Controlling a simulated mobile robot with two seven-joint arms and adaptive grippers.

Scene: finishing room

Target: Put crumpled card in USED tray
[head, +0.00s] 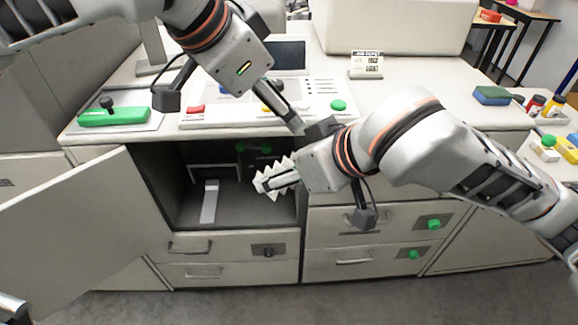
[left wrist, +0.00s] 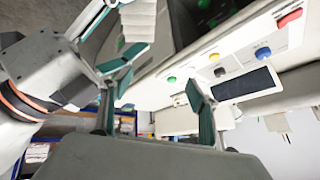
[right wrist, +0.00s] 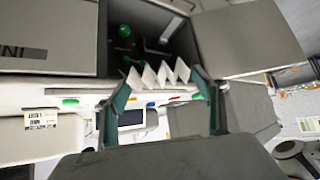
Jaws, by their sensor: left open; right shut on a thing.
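The crumpled card (head: 272,178) is a white, zigzag-folded strip. My right gripper (head: 284,181) is shut on it and holds it in front of the open cabinet's mouth. The card's folds also show between the fingers in the right wrist view (right wrist: 157,75), and its pale end is at the top of the left wrist view (left wrist: 139,22). My left gripper (head: 292,118) is open and empty above the counter's front edge, close to my right gripper. I cannot make out a tray marked USED.
The cabinet (head: 238,205) has a dark inside with a pale strip (head: 209,201) on its floor. Its door (head: 85,220) stands open to the left. Drawers (head: 378,221) lie below and to the right. The counter holds a button panel (head: 225,112) and a job ticket stand (head: 367,64).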

